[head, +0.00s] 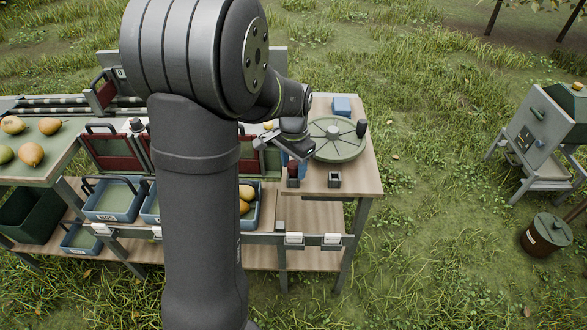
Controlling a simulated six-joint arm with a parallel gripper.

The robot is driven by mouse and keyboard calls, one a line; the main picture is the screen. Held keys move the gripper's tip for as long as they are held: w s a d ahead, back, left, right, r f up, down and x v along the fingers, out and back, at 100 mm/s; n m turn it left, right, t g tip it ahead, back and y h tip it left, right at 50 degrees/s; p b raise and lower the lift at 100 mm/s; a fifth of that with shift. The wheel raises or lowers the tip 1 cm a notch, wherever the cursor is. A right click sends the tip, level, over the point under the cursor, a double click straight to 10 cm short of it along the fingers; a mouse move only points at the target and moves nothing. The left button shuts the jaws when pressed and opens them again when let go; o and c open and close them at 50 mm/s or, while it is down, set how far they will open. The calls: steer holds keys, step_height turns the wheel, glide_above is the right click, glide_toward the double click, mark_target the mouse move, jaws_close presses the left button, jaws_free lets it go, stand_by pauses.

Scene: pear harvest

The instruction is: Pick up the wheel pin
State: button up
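A small dark red pin (294,169) stands upright in a dark square holder (292,183) near the front of the wooden table; it appears to be the wheel pin. A second square holder (334,180) to its right looks empty. A round grey-green wheel (337,145) lies flat behind them, with a dark upright knob (361,129) at its right rim. My gripper (297,155) is just above and behind the red pin, left of the wheel. Its fingers are small and partly hidden, so I cannot tell whether they are open or touch the pin.
A blue block (342,106) lies behind the wheel. Blue crates (114,205) with some pears sit left on the lower shelf. More pears (31,154) lie on the green tray at far left. A grey machine (545,125) and a lidded bucket (546,235) stand right on grass.

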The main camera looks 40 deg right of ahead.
steer(key=c, duration=0.8)
steer(key=shift+r, duration=0.15)
steer(key=shift+r, duration=0.6)
step_height(320, 180, up, 3)
steer(key=shift+f, duration=0.1)
steer(key=s+r, duration=0.7)
steer(key=s, duration=0.4)
steer(key=shift+w+f, duration=0.75)
steer(key=shift+w, duration=0.85)
steer(key=shift+w+f, duration=0.8)
steer(key=shift+w, duration=0.8)
steer(key=shift+w+f, duration=0.75)
steer(key=shift+w, duration=0.85)
